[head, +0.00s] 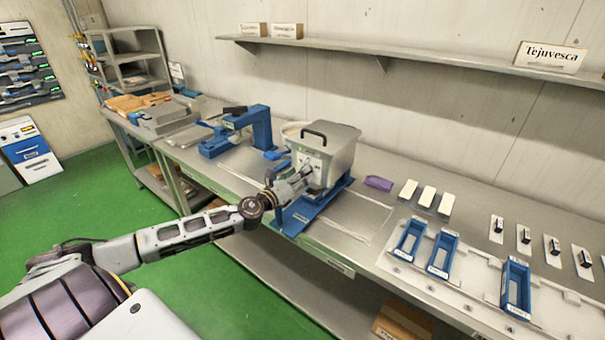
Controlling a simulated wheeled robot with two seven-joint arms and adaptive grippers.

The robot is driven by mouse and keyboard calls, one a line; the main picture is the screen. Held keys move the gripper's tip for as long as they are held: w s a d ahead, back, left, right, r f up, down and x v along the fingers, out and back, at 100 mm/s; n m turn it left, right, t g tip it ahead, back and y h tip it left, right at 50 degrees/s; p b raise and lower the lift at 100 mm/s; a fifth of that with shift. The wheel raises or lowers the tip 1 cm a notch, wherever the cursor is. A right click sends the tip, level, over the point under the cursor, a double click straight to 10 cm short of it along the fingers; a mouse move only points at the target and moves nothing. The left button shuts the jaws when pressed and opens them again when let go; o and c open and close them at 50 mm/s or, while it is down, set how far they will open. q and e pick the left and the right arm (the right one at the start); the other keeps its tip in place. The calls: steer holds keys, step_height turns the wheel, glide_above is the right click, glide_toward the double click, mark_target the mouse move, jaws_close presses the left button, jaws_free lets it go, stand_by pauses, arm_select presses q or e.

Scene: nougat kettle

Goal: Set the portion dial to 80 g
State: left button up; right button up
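The metal kettle (338,155) with a black lid handle stands on a blue base (292,218) on the bench. My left gripper (308,172) is at the kettle's front face, its fingers pointing at it. I cannot tell whether the fingers touch the face or whether they are open or shut. The portion dial cannot be made out; the gripper covers part of the front face. Small dark marks show on that face, too small to read. My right gripper is out of view.
A blue press-like device (262,128) stands left of the kettle. A purple item (378,183) and white blocks (426,196) lie to its right. Blue trays (515,285) sit on a white board at the right. The bench just right of the blue base is clear.

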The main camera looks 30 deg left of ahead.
arm_select(q)
steer(key=shift+w+d, duration=0.1)
steer(key=shift+w, duration=0.8)
steer(key=shift+c, duration=0.3)
steer(key=c, duration=1)
